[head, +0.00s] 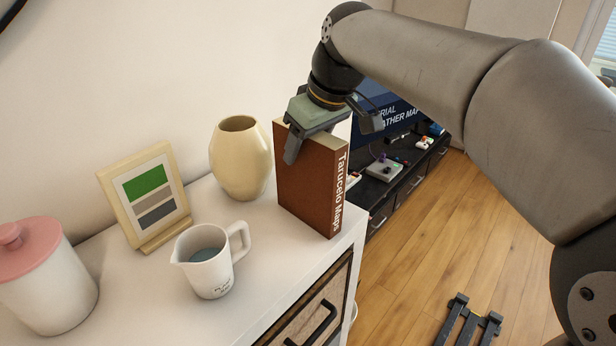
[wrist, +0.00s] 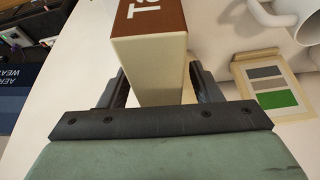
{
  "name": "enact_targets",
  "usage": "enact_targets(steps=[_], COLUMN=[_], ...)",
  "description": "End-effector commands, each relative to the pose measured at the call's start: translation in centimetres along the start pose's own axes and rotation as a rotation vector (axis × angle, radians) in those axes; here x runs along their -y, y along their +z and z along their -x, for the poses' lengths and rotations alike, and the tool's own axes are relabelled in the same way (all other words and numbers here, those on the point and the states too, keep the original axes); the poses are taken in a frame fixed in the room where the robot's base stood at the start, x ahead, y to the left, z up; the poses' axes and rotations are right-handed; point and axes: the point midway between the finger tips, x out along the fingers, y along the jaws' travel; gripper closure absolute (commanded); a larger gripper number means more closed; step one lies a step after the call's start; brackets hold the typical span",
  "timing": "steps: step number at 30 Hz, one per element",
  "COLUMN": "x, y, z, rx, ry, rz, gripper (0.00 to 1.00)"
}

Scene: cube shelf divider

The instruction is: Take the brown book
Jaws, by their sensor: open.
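The brown book (head: 308,187) stands upright on the white cabinet top, near its right edge. Its spine, with white lettering, faces the front right. My gripper (head: 332,145) is over the top of the book and open, with one finger in front of the cover and the other beyond the spine side. In the wrist view the book (wrist: 150,45) shows its cream page edge between the two fingers of my gripper (wrist: 155,90). A gap shows beside the book, and I cannot tell whether either finger touches it.
On the white cabinet top (head: 262,262) are a cream vase (head: 240,160) close left of the book, a white pitcher (head: 207,262), a framed colour card (head: 150,195) and a pink-lidded jar (head: 42,275). A dark low unit (head: 375,190) with small items stands behind right.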

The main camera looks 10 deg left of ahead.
Motion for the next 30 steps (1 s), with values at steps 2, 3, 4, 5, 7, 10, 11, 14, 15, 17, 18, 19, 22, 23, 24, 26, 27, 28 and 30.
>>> enact_targets(steps=[2, 3, 4, 5, 7, 10, 11, 14, 15, 17, 18, 19, 22, 23, 24, 26, 27, 28, 30], x=[0.00, 0.00, 0.00, 0.00, 0.00, 0.00, 0.00, 0.00, 0.00, 0.00, 0.00, -0.01, 0.00, 0.00, -0.01, -0.01, -0.01, -0.01, -0.01], y=[0.02, 0.04, 0.05, 0.07, 0.11, 0.17, 0.18, 0.20, 0.20, 0.19, 0.19, 0.19, 0.19, 0.19, 0.19, 0.19, 0.19, 0.19, 0.19], z=[-0.03, -0.06, -0.10, -0.13, -0.23, -0.36, -0.39, -0.43, -0.43, -0.42, -0.42, -0.42, -0.42, -0.42, -0.42, -0.42, -0.42, -0.42, -0.42], rx=[0.000, 0.000, 0.000, 0.000, 0.000, 0.000, 0.000, 0.000, 0.000, 0.000, 0.000, 0.000, 0.000, 0.000, 0.000, 0.000, 0.000, 0.000, 0.000], ry=[0.000, 0.000, 0.000, 0.000, 0.000, 0.000, 0.000, 0.000, 0.000, 0.000, 0.000, 0.000, 0.000, 0.000, 0.000, 0.000, 0.000, 0.000, 0.000], rz=[0.000, 0.000, 0.000, 0.000, 0.000, 0.000, 0.000, 0.000, 0.000, 0.000, 0.000, 0.000, 0.000, 0.000, 0.000, 0.000, 0.000, 0.000, 0.000], gripper=[0.42, 0.42, 0.42, 0.42, 0.42, 0.42, 0.42, 0.42, 0.42, 0.42, 0.42, 0.42, 0.56, 0.64, 0.75, 0.92, 1.00, 1.00, 1.00])
